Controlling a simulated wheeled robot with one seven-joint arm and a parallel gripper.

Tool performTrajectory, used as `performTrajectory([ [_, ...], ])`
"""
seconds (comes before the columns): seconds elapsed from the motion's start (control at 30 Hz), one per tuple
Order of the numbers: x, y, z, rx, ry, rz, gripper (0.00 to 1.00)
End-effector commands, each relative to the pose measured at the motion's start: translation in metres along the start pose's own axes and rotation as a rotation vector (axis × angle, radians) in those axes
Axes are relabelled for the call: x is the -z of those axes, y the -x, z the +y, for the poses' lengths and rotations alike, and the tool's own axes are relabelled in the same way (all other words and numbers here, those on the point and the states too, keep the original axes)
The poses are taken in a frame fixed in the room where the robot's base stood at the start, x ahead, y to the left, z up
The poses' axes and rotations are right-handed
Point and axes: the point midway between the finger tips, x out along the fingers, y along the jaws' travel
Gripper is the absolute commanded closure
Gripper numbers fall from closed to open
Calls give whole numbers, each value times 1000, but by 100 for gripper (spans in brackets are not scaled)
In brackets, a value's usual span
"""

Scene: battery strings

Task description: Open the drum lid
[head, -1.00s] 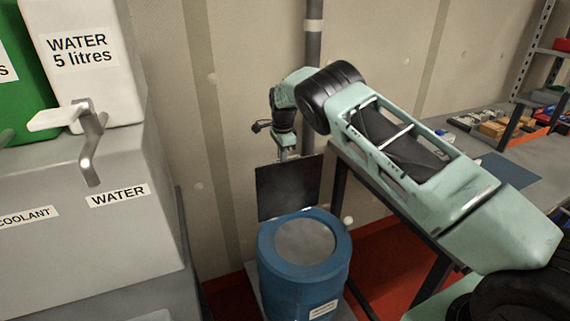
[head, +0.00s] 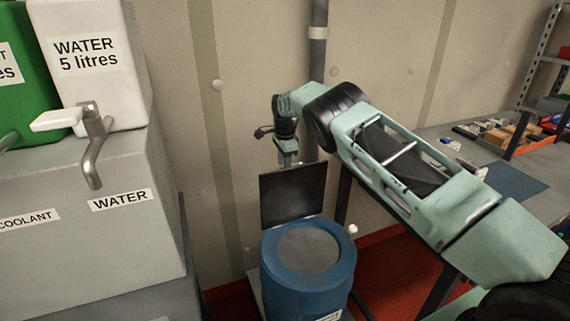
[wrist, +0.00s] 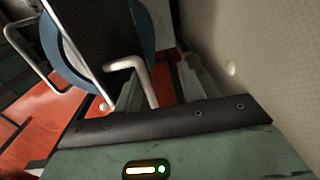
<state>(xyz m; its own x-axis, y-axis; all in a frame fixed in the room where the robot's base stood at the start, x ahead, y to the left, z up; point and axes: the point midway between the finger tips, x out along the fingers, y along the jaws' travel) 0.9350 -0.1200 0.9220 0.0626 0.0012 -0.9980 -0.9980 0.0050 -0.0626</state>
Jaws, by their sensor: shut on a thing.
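The blue drum (head: 340,285) stands on the floor against the wall, with a grey round top inside its blue rim. Its dark square lid (head: 292,195) stands upright at the back of the rim, opened. My gripper (head: 288,162) is at the lid's upper edge, shut on the lid's handle; its fingertips are small and partly hidden in the head view. In the wrist view, the pale bent handle (wrist: 143,78) lies just ahead of my gripper, with the dark lid (wrist: 105,35) and part of the blue drum rim beyond.
A grey cabinet (head: 90,240) with a tap (head: 93,145) and a white water container (head: 95,85) stands left. A workbench (head: 465,150) with small parts is at right. A vertical pipe (head: 318,60) runs up the wall close behind my arm.

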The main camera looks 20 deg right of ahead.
Motion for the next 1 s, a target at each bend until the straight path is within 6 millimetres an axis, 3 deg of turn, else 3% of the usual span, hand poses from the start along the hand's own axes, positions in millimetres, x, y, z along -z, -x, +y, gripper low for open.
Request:
performTrajectory([
  [0.47,-1,14,-3,13,2,1,68],
  [1.0,0,130,-2,8,1,0,68],
])
